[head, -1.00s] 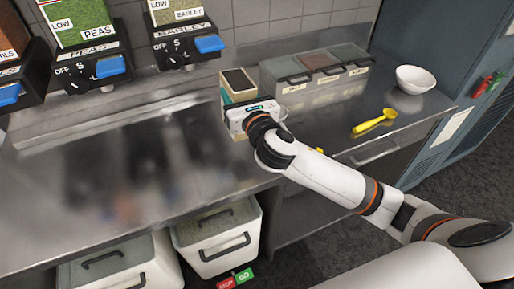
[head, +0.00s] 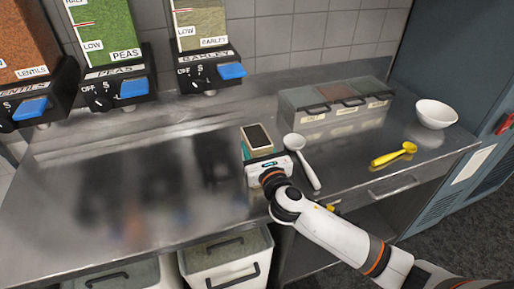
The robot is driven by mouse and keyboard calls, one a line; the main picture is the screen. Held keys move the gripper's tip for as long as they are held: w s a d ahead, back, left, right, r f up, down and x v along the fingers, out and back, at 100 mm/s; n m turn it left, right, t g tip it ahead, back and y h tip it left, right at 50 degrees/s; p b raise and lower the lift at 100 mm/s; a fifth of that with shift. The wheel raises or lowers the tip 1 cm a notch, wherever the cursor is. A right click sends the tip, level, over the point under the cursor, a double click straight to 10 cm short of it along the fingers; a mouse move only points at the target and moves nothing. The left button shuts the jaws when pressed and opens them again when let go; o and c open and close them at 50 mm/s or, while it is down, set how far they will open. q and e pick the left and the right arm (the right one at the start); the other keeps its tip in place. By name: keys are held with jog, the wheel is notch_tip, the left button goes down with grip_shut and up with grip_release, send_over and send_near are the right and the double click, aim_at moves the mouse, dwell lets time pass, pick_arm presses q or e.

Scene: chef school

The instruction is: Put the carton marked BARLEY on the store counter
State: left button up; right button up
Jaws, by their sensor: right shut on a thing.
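A small tan carton (head: 257,132) with a dark top and a teal side stands at the middle of the steel counter (head: 130,185). My right gripper (head: 266,161) is shut on the carton from its near side and hides its lower front. I cannot read any marking on the carton, nor tell whether its base touches the counter. My left gripper is not in view.
Lentils, peas (head: 108,35) and barley (head: 203,30) dispensers with blue levers hang at the back left. A white scoop (head: 306,168) lies right beside the gripper. Lidded bins (head: 333,122), a yellow scoop (head: 392,156) and a white bowl (head: 436,114) sit farther right. The left counter is clear.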

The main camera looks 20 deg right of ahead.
jog(key=o, duration=1.3)
jog(key=shift+f, duration=0.15)
jog(key=shift+o, duration=0.2)
jog(key=shift+s, duration=0.2)
jog(key=s+b, duration=0.1)
jog(key=s, duration=1)
jog(key=shift+s+d+r+b, duration=0.2)
jog(key=shift+s+b, duration=0.1)
jog(key=shift+s, duration=0.05)
